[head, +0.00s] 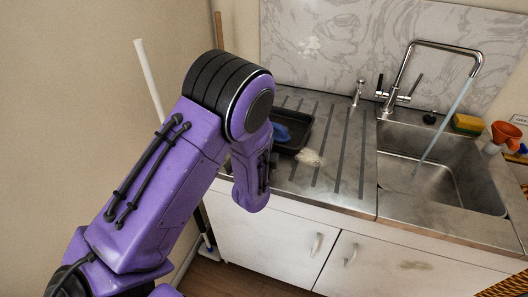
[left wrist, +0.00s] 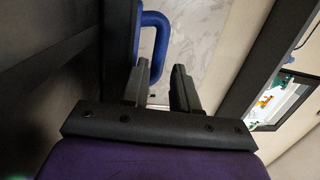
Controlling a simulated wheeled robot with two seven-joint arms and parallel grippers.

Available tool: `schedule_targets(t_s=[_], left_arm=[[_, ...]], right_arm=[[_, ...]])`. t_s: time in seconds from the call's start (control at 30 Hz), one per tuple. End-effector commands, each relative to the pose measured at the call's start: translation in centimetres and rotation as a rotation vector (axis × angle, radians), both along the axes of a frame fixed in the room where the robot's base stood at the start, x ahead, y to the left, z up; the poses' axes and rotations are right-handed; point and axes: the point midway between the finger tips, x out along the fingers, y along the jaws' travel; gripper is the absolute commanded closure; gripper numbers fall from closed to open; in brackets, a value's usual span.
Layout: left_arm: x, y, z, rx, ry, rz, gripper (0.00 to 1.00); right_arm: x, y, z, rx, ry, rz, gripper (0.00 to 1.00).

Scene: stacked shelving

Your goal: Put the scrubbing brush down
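A blue item, probably the scrubbing brush (head: 280,132), lies in a black tray (head: 303,128) on the metal drainboard in the head view. My left arm hides part of the tray. In the left wrist view, a curved blue handle (left wrist: 156,18) shows beyond the fingertips, up and to the left. My left gripper (left wrist: 163,72) is open, with a clear gap between its two fingers and nothing seen in it. In the head view my left wrist is beside the tray, and its fingers are hidden. My right gripper is in neither view.
The sink (head: 430,165) is to the right, with a tall tap (head: 398,72) and running water. A yellow-green sponge (head: 467,123) and an orange-topped item (head: 506,133) stand behind it. Pale foam (head: 310,157) is beside the tray. A white pole (head: 148,78) leans at left.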

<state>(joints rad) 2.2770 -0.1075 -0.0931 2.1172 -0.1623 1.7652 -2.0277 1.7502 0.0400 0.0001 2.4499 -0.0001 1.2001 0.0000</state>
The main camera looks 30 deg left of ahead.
Motion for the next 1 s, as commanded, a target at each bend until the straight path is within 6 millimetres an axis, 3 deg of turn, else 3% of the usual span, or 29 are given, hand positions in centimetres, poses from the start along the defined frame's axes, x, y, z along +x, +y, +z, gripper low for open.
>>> schedule_targets(t_s=[0.2, 0.33, 1.0], left_arm=[[-5.1, -1.9, -0.7, 0.004, 0.0, -0.004, 0.71], [-6.8, -2.5, -0.8, 0.002, -0.002, -0.002, 0.71], [-7.4, -2.7, -0.8, 0.001, -0.002, -0.001, 0.71]], right_arm=[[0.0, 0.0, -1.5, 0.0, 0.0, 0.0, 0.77], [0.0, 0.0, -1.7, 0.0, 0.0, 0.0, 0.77], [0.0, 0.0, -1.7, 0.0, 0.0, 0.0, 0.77]])
